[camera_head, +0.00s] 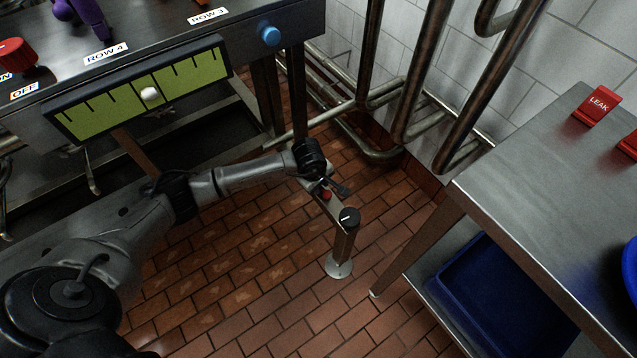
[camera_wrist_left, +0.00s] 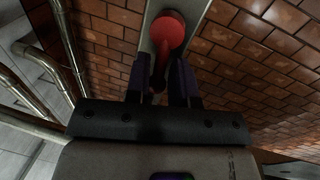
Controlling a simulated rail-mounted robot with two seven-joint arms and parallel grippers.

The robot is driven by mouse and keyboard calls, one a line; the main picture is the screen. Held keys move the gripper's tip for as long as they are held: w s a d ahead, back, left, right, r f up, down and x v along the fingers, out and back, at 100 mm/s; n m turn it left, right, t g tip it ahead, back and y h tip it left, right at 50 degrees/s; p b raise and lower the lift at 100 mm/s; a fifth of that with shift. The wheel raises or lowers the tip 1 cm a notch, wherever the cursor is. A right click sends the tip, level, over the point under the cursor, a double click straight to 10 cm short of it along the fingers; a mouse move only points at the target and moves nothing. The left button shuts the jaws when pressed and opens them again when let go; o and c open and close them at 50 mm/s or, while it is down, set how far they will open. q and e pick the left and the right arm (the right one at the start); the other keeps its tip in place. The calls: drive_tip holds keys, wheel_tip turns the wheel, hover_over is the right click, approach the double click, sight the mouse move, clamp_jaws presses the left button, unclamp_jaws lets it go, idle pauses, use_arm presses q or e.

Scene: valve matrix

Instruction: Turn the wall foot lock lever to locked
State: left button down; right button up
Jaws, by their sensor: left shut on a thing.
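The red lever (camera_head: 326,194) sits on a narrow metal bar low above the tiled floor, partly hidden by my gripper in the head view. In the left wrist view the lever (camera_wrist_left: 168,31) shows a round red hub, with its handle running down between my fingers. My left gripper (camera_head: 331,187) is at the lever, and in the wrist view its two dark purple fingers (camera_wrist_left: 160,88) are shut on the handle. I cannot read any locked mark near the lever. My right gripper is not in view.
Pipes (camera_head: 410,75) run along the wall behind. A steel table (camera_head: 530,190) with a blue tray (camera_head: 505,295) below is at right. The bench gauge (camera_head: 140,92) is at left. Floor in front is clear.

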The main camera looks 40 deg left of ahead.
use_arm(q)
drive_tip(key=shift+w+m, duration=0.25)
drive_tip(key=shift+m, duration=0.55)
drive_tip(key=c, duration=1.2)
unclamp_jaws()
drive_tip(key=shift+o, duration=0.2)
drive_tip(key=shift+r, duration=0.1)
wheel_tip(320, 180, up, 13)
drive_tip(key=s+p, duration=0.2)
drive_tip(key=p, duration=0.5)
drive_tip(key=shift+s+a+r, duration=0.2)
drive_tip(key=shift+s+a, duration=0.05)
drive_tip(key=shift+a, duration=0.1)
